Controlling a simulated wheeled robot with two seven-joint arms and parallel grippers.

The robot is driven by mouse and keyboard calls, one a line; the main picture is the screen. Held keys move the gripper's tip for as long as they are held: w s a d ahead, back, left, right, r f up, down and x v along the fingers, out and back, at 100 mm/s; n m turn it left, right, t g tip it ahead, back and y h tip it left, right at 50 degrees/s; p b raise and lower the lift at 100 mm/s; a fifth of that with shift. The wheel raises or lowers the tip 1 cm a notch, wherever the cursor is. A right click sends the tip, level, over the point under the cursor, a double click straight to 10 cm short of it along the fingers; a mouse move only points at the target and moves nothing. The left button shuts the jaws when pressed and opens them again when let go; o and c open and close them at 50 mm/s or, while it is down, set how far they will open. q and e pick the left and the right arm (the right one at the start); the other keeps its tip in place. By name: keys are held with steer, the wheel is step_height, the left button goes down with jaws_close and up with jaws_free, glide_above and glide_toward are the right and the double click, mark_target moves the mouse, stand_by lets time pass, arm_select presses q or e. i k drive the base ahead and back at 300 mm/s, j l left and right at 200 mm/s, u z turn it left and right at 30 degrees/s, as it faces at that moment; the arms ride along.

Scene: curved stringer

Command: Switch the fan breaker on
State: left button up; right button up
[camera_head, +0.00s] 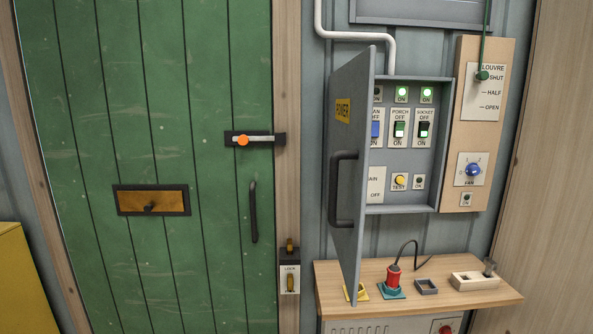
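The grey power box (443,150) is on the wall right of the green door, with its door (345,190) swung open toward me. Inside, the blue fan breaker (376,129) is the leftmost in the row, with OFF marked above and ON below. The open door's edge hides part of its label. Its lever position is too small to tell. The lamp (377,94) above it looks dark. The green porch breaker (399,129) and black socket breaker (423,130) are beside it, with lit green lamps above. Neither of my grippers is in view.
A wooden board right of the box carries the louvre cord knob (482,76) and a blue fan knob (473,170). Below, a wooden shelf (440,303) holds a red plug (393,277) and sockets. The box door's handle (340,190) sticks out leftward. The green door (150,120) is closed.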

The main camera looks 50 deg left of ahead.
mark_target(376, 132)
steer(key=u, duration=1.35)
